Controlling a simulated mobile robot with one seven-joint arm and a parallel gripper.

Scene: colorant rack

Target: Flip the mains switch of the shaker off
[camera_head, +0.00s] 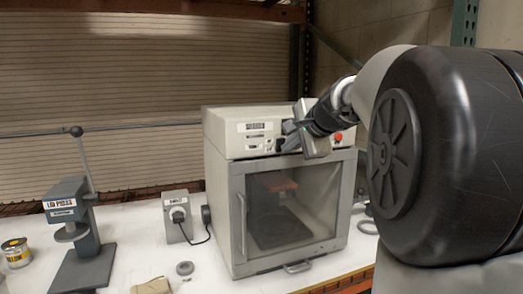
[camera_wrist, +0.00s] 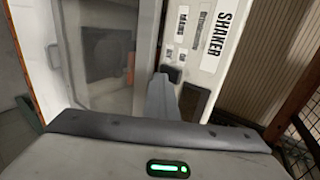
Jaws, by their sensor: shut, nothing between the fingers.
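The shaker (camera_head: 222,132) is a beige cabinet with a glazed grey door, standing on the white bench. Its upper front panel carries labels and small controls. In the wrist view the SHAKER label (camera_wrist: 218,38) and the MAINS label (camera_wrist: 182,20) show close up on the panel. My gripper (camera_head: 287,138) is shut and empty, with its fingertips at the panel, right of the label.
A red button (camera_head: 338,136) sits on the panel right of my gripper. A socket box (camera_head: 178,216) with a plugged-in cable stands left of the shaker. A grey lever stand (camera_head: 88,245) and a tin (camera_head: 16,252) are farther left. The door handle (camera_head: 240,225) protrudes in front.

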